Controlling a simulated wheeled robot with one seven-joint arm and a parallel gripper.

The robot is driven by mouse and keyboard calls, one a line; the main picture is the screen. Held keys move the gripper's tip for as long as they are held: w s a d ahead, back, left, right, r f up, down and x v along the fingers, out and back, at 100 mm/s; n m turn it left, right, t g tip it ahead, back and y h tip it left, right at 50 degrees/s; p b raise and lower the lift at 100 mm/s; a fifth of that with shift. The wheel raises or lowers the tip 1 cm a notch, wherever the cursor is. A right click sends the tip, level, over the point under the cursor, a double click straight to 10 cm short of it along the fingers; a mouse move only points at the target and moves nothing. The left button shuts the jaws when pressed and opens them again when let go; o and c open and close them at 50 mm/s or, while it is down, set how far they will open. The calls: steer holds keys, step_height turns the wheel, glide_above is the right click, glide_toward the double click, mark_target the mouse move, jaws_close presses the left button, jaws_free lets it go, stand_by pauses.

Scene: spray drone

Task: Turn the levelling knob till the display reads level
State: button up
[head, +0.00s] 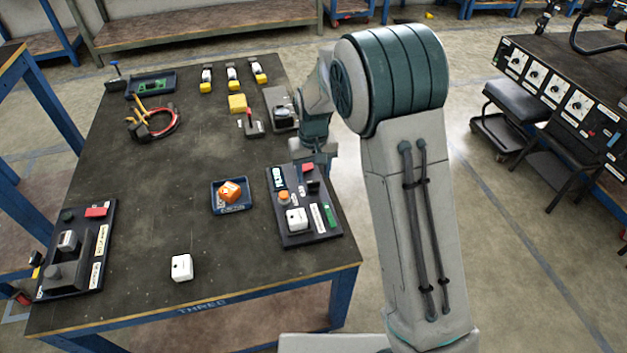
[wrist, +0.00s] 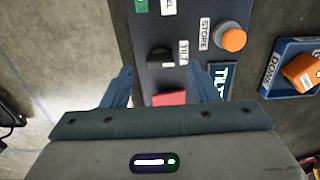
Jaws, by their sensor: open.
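The control panel (head: 300,238) lies at the table's right edge. On it, a small black knob (wrist: 160,56) stands next to a white label that seems to read TILT; the knob also shows in the head view (head: 313,186). The teal display (wrist: 222,80) appears to read TILT, cut off by my finger; it also shows in the head view (head: 278,178). My gripper (wrist: 162,82) is open and empty, its fingers either side of the knob's line in the wrist view, apart from it. The height above the panel is unclear.
The panel also has an orange button (wrist: 233,39) labelled STORE, a red part (wrist: 168,98) and a white block (head: 297,219). A blue tray (head: 218,207) with an orange block is beside it. A white cube (head: 182,267) stands in front; the table's middle is clear.

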mark_target(313, 181)
steer(key=shift+f, duration=1.5)
steer(key=shift+c, duration=0.3)
steer(key=c, duration=0.9)
steer(key=m, duration=0.2)
steer(key=shift+r+m+p, duration=0.1)
steer(key=shift+m+p, duration=0.25)
steer(key=shift+m, duration=0.05)
steer(key=shift+m+p, duration=0.5)
steer(key=shift+m, duration=1.2)
